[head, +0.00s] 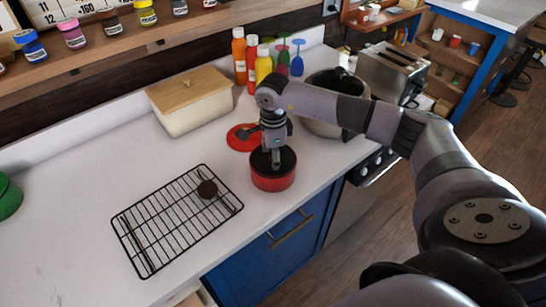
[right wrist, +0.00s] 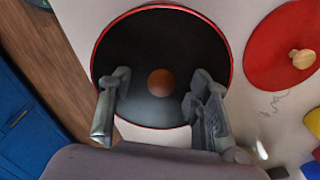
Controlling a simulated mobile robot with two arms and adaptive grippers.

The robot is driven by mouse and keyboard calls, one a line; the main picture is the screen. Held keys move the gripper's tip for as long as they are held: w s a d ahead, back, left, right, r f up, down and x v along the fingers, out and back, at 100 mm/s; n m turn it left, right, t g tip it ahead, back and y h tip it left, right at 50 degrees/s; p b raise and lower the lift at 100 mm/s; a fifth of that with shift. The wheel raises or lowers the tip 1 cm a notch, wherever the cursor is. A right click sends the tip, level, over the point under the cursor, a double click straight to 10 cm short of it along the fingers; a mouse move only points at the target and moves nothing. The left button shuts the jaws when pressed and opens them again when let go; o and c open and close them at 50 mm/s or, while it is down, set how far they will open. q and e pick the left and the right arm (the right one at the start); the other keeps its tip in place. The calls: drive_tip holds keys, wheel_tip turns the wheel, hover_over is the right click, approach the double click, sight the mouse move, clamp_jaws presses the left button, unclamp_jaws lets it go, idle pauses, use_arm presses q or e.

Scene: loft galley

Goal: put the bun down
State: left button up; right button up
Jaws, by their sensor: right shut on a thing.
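A round brown bun (right wrist: 161,82) shows between the fingers of my right gripper (right wrist: 158,88) in the right wrist view. The gripper is shut on it, though the contact with the fingers is hard to make out. In the head view the gripper (head: 273,153) points down into the mouth of a red pot (head: 272,182) with a dark inside, which hides the bun there. The pot's dark inside also fills the wrist view behind the bun. A dark brown round piece (head: 207,188) lies on the black wire rack (head: 150,231). My left gripper is not in view.
A red lid (right wrist: 275,45) with a wooden knob lies beside the pot. A bread box (head: 190,108), bottles (head: 239,58) and a toaster (head: 392,70) stand behind. A large grey pot (head: 322,128) is at the right. The counter left of the rack is mostly clear.

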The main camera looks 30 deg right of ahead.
drive_tip(key=shift+f+b, duration=0.3)
drive_tip(key=o, duration=1)
drive_tip(key=shift+o, duration=0.2)
drive_tip(key=shift+r+p, duration=0.5)
drive_tip(key=shift+r, duration=0.1)
wheel_tip(320, 180, up, 12)
drive_tip(key=b, duration=0.3)
drive_tip(key=shift+f, duration=0.2)
drive_tip(key=shift+f, duration=0.1)
